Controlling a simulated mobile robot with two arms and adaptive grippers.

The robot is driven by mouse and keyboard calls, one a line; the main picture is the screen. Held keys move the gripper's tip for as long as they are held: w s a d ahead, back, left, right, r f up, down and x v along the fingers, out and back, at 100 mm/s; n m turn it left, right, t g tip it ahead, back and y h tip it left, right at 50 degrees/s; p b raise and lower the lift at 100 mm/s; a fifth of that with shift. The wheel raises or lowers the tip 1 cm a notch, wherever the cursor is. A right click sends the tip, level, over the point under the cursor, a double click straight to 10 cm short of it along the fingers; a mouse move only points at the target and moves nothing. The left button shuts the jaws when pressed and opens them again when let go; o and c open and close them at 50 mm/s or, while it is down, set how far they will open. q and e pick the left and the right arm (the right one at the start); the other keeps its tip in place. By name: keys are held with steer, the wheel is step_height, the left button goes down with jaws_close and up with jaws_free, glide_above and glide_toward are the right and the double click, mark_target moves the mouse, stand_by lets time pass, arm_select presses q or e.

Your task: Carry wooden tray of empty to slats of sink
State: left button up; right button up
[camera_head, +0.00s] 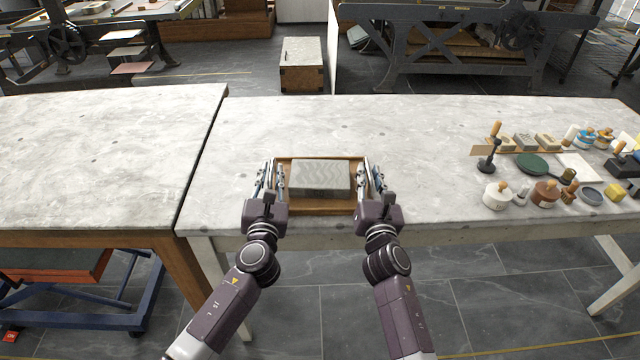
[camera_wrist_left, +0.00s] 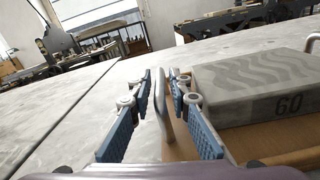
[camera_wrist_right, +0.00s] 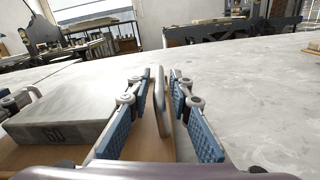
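The wooden tray (camera_head: 320,207) rests on the grey stone-topped table, near its front edge. My right gripper (camera_head: 370,178) is open in the same way around the right handle (camera_wrist_right: 159,95). No slats or sink can be made out.
On the table's right stand a brown roller (camera_head: 489,150), a green round pad (camera_head: 532,163), a white jar (camera_head: 497,195) and several small tools. The table (camera_head: 420,140) is clear around the tray. A second table (camera_head: 90,150) adjoins on the left. A stone-topped box (camera_head: 302,65) stands behind.

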arm_select(q)
jaws_close()
arm_select(e)
jaws_close()
steer(key=shift+d, duration=0.1)
arm_select(q)
steer(key=shift+w+r, duration=0.1)
steer(key=shift+r, duration=0.2)
arm_select(e)
steer(key=shift+w+r, duration=0.15)
steer(key=shift+r, duration=0.15)
arm_select(q)
steer(key=shift+r, duration=0.1)
arm_select(e)
steer(key=shift+r, duration=0.1)
